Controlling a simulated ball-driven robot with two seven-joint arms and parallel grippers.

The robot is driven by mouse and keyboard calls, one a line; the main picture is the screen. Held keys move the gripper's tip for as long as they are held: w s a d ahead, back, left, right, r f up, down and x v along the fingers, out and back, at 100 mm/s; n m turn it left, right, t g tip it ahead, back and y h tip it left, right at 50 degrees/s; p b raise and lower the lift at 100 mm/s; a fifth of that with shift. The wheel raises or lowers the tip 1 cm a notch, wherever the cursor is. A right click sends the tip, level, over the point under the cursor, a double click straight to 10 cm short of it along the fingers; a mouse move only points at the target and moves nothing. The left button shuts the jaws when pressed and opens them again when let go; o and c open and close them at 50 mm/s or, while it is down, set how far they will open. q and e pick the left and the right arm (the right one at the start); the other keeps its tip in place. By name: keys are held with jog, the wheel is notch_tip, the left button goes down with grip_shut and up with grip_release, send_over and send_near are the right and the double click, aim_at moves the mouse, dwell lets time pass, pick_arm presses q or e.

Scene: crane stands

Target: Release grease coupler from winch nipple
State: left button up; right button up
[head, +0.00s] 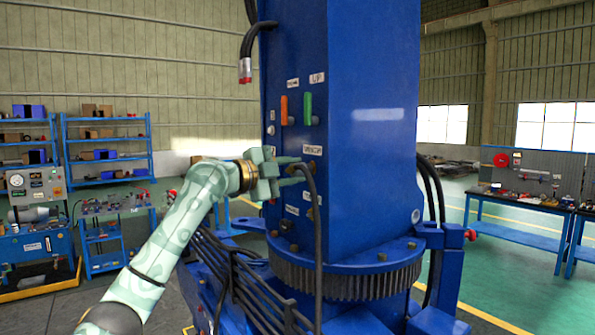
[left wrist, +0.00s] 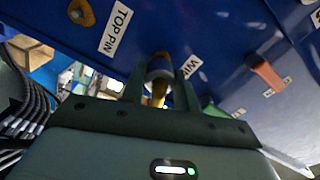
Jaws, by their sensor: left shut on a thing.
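My left gripper (head: 296,171) is at the front face of the blue crane column (head: 370,90), just below the label that appears to read WINCH (head: 312,150). In the left wrist view its two dark fingers (left wrist: 160,78) are shut on the grease coupler (left wrist: 159,66), a grey rounded end with a brass-yellow part behind it. The coupler's front end is up against the blue panel, by a partly covered label starting WIN. The winch nipple is hidden, so I cannot tell whether the coupler is still seated on it. A black hose (head: 318,240) arches from the gripper and hangs down. My right gripper is out of view.
Orange (head: 284,110) and green (head: 308,108) handles stick out above the gripper. A TOP PIN label (left wrist: 115,27) with a yellow fitting (left wrist: 82,12) is beside it. Bundled black hoses (head: 235,270) lie below left. A toothed ring (head: 345,282) circles the column's base.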

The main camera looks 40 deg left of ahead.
pick_arm(q)
jog(key=shift+b+v, duration=1)
jog(key=shift+v, duration=1.1)
